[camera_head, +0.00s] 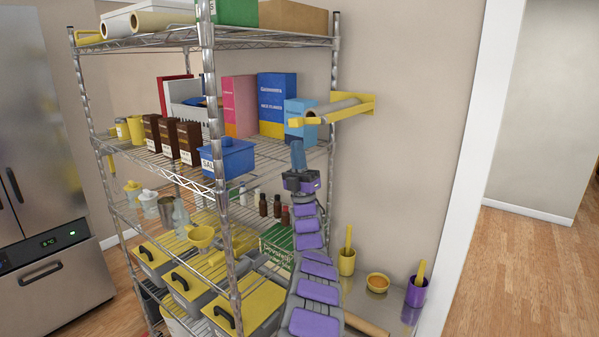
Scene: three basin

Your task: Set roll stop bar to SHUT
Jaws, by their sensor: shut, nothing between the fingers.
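A yellow roll holder (367,104) sticks out from the wall at the right end of the shelf rack and carries a pale roll (338,107). A short yellow bar (296,122) lies at the roll's near left end, which looks like the roll stop bar. Its exact position, open or shut, is too small to tell. My gripper (297,146) points up from my purple and grey arm, with its blue fingers shut and empty. In the picture it is just below the yellow bar, and I cannot tell whether it touches it.
The wire shelf rack (165,170) stands left of my arm with boxes, bottles and bins. A blue box (299,108) sits close behind the bar, and a blue tub (228,157) is left of my gripper. Yellow and purple cups (347,262) stand low at right. The wall right of the holder is bare.

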